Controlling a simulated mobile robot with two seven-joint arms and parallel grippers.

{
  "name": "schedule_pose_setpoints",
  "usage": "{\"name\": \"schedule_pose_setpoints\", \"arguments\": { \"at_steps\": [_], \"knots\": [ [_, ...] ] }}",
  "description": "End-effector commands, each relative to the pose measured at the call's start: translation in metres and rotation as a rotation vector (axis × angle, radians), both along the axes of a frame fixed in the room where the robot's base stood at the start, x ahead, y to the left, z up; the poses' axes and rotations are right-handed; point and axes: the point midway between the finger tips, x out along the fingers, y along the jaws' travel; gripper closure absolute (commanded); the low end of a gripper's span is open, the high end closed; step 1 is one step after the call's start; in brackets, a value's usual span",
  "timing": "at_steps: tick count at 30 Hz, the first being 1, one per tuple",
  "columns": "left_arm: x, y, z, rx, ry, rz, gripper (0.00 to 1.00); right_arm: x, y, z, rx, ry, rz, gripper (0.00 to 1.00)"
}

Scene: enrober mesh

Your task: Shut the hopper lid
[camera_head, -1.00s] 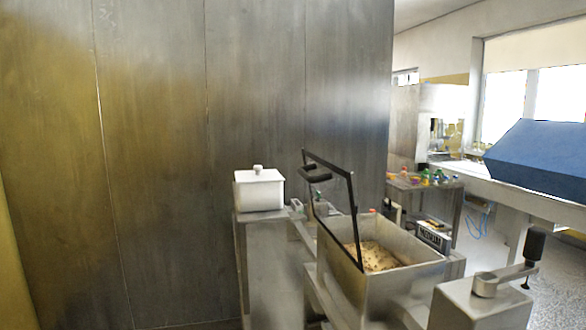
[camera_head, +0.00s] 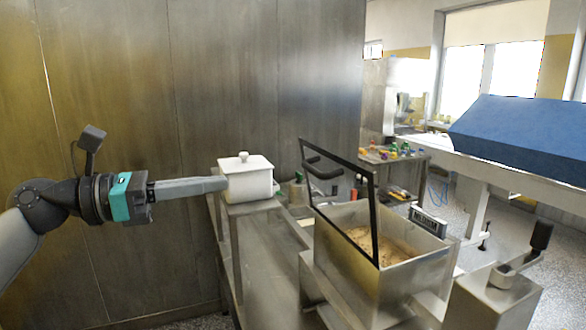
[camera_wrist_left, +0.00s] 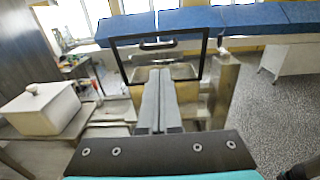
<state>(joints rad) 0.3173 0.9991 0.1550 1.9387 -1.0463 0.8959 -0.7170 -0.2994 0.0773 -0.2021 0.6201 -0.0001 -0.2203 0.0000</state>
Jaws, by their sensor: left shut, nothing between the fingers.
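The hopper (camera_head: 345,268) is a steel box with a grainy tan filling (camera_head: 358,240) in it. Its lid (camera_head: 374,205), a dark-framed clear panel with a black handle (camera_head: 322,172), stands raised and open on the hopper. In the left wrist view the lid frame (camera_wrist_left: 118,62) stands upright beyond the fingers, with its handle (camera_wrist_left: 158,45) near the top. My left gripper (camera_head: 226,183) is shut and empty. In the head view its tips overlap the white lidded box, to the left of the hopper lid; contact cannot be told. My right gripper is not in view.
A white lidded box (camera_head: 250,180) stands on a steel stand left of the hopper; it also shows in the left wrist view (camera_wrist_left: 42,112). A crank with a black knob (camera_head: 541,235) is at right. A blue cover (camera_head: 525,135) lies behind. A tall steel wall (camera_head: 240,80) backs the left side.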

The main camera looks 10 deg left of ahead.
Motion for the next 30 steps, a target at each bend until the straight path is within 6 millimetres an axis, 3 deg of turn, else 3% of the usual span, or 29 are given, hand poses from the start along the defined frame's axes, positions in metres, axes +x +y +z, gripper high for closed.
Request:
{"name": "schedule_pose_setpoints", "arguments": {
  "at_steps": [21,30],
  "knots": [
    [0.066,-0.094,0.004,-0.010,0.003,-0.001,1.00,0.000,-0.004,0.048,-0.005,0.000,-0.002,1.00],
    [0.077,-0.109,0.001,-0.008,0.002,0.001,1.00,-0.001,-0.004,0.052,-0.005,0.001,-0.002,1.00]
  ]
}}
